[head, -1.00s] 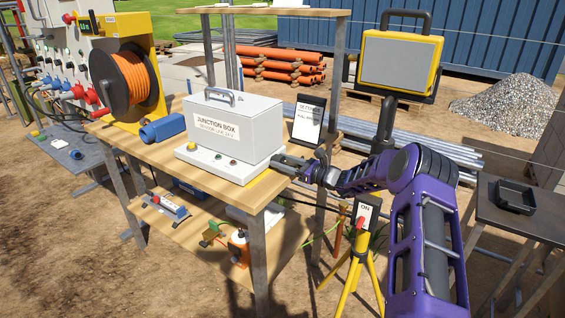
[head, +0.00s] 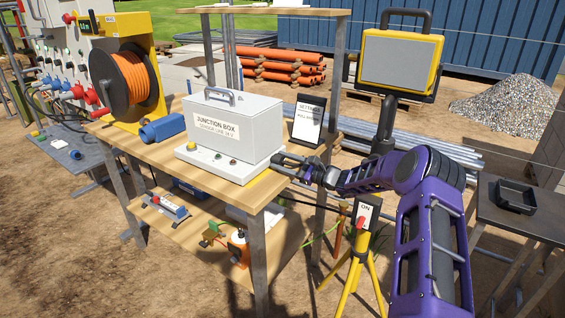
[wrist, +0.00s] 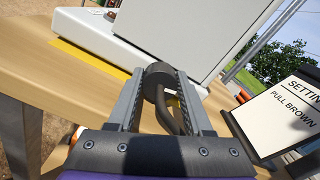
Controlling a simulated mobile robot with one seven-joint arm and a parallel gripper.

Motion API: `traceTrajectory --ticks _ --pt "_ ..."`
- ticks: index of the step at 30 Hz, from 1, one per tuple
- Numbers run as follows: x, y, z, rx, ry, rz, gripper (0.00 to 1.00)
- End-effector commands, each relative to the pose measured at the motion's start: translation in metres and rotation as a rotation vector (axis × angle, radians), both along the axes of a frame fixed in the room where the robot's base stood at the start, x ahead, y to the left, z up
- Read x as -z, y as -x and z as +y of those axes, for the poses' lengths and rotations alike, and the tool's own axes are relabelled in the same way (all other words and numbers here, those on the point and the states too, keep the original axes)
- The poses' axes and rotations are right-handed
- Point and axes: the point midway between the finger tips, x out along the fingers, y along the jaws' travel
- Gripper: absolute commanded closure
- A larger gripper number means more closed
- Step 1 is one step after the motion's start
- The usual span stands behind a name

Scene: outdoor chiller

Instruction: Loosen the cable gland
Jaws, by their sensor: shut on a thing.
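The cable gland (wrist: 158,73) is a dark round fitting on the side of the junction box base, with a dark cable curving down from it in the wrist view. My gripper (wrist: 160,88) is shut on the gland, one finger on each side of it. The grey junction box (head: 234,122) stands on a white base on the wooden bench. In the head view my gripper (head: 283,164) is at the right side of that base, and the gland is too small and covered to make out.
A sign reading "SETTINGS, PULL BROWN" (wrist: 288,105) stands close to the right of my gripper; it also shows in the head view (head: 307,122). An orange cable reel (head: 132,82) and a blue connector (head: 162,128) are on the bench's left. A yellow tripod (head: 355,275) stands in front.

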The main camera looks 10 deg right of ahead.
Motion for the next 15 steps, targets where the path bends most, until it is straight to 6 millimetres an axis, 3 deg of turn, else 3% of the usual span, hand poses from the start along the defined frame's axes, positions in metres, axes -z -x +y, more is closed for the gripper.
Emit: traceTrajectory --ticks 15 --pt "0.0006 0.0001 0.0004 0.001 0.101 -0.115 1.0"
